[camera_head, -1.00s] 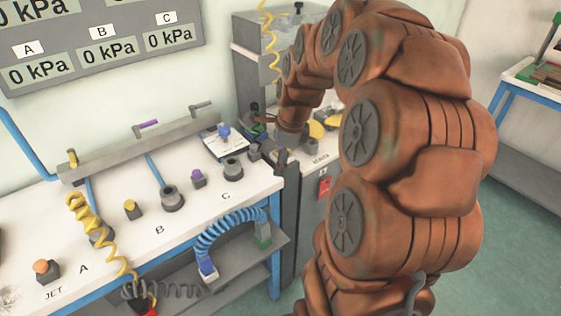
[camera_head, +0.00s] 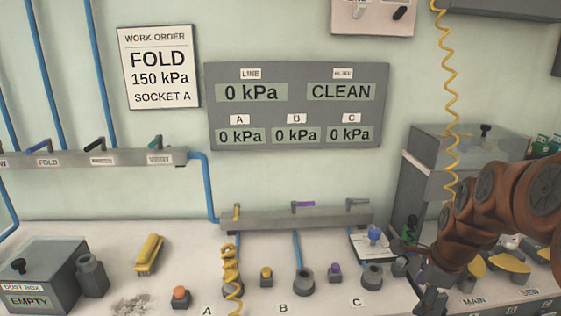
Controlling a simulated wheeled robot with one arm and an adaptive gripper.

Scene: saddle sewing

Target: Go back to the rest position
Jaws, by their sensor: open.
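My copper-coloured arm reaches in from the right side of the head view. My gripper (camera_head: 432,299) is at its end, low in the picture, over the right part of the bench (camera_head: 335,300). It is to the right of socket C (camera_head: 372,277) and close to a small dark fitting (camera_head: 400,266). The gripper is small and dark here, and I see nothing held in it. Whether it touches the bench I cannot tell.
Yellow pieces (camera_head: 513,263) lie to the right. The dust box (camera_head: 40,275) is far left; the gauge panel (camera_head: 296,106) is on the wall.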

